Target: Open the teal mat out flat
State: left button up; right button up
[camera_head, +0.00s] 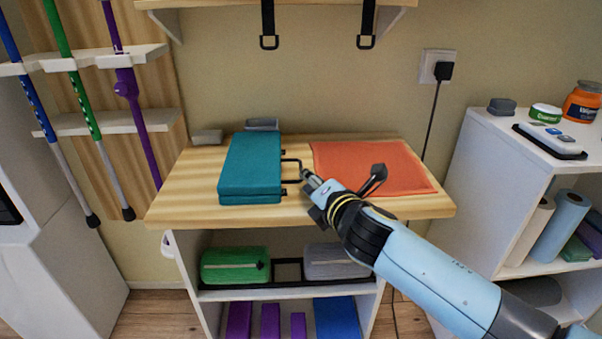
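The teal mat (250,165) lies folded, its layers stacked, on the left half of the wooden tabletop. A black handle (291,160) sticks out from its right side, between two small dark fittings. My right gripper (307,175) comes in from the lower right, and its tip is at the outer bar of the handle. I cannot tell whether it touches or grips the handle; the wrist and viewing angle hide the fingers. My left gripper is not in view.
An orange cloth (375,162) lies flat on the tabletop (200,207), right of the mat. Small grey blocks (262,124) stand behind the mat. Poles (88,115) hang at left; a white shelf (483,150) stands at right. Black straps (268,25) hang above.

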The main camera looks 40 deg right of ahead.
aim_at(301, 170)
jog(key=x, duration=0.6)
jog(key=shift+b, duration=0.35)
grip_shut()
